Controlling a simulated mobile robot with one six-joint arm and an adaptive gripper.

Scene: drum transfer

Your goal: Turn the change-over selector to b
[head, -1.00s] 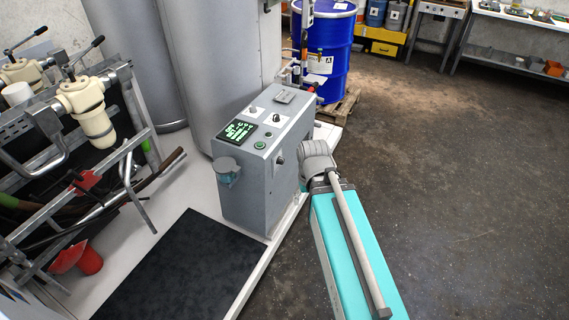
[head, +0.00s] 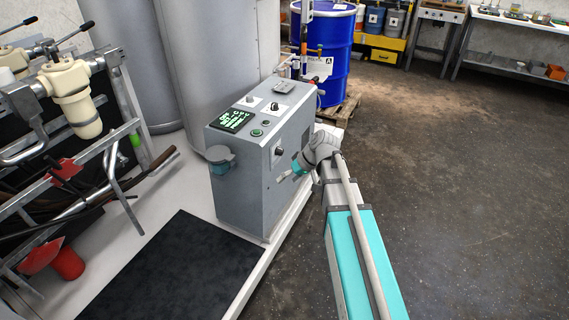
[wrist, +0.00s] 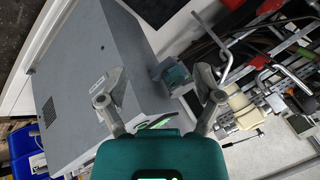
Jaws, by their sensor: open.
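The grey control cabinet (head: 240,180) stands at the middle in the head view. Which one is the change-over selector, and any letters, are too small to tell. In the wrist view, my gripper (wrist: 160,98) is open and empty in front of the cabinet (wrist: 85,55); no selector shows clearly.
A lit green display (head: 231,119) and a green button (head: 257,132) are on the cabinet top. A teal socket (head: 219,160) juts from its front. A blue drum (head: 325,50) stands behind. A rack with tools (head: 75,160) is at left. The floor at right is clear.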

